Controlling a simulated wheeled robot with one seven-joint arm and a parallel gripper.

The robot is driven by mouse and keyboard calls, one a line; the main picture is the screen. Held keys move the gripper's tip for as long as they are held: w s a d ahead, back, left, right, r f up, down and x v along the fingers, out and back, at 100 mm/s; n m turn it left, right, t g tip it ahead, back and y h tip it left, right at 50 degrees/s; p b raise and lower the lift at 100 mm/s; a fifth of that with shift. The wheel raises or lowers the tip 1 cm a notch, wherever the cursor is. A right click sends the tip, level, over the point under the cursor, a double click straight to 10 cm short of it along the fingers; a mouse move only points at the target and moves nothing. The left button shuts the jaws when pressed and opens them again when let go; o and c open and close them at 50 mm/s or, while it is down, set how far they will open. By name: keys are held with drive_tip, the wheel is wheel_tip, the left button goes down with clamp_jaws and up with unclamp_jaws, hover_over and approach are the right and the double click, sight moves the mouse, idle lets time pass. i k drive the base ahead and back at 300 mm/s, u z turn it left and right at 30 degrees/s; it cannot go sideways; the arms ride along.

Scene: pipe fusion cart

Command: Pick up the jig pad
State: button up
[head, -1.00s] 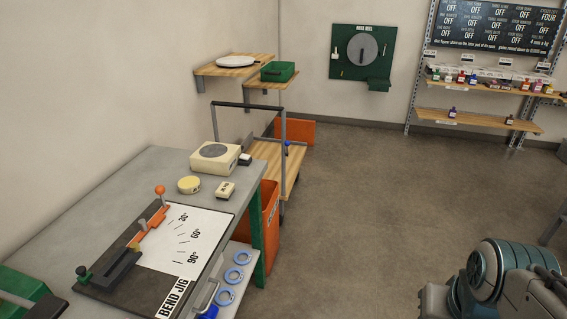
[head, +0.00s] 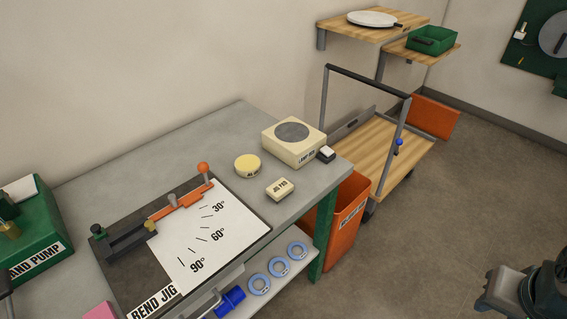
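The jig pad (head: 280,189) is a small cream block with a dark label on its front face. It lies on the grey bench (head: 185,150), to the right of the bend jig (head: 180,240) and near the bench's front edge. Part of my arm (head: 530,290) shows at the lower right, over the floor and well apart from the pad. The fingertips of my gripper are not in view.
Close to the pad are a round yellow tin (head: 247,166) and a cream box with a dark disc (head: 294,141). A green hand pump (head: 35,235) stands at left. An orange bin (head: 347,215) and a cart (head: 375,150) stand right of the bench. Floor at right is clear.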

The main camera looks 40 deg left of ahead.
sight(281, 190)
drive_tip(key=u, duration=0.8)
drive_tip(key=i, duration=0.75)
drive_tip(key=u, duration=1.25)
drive_tip(key=i, duration=0.2)
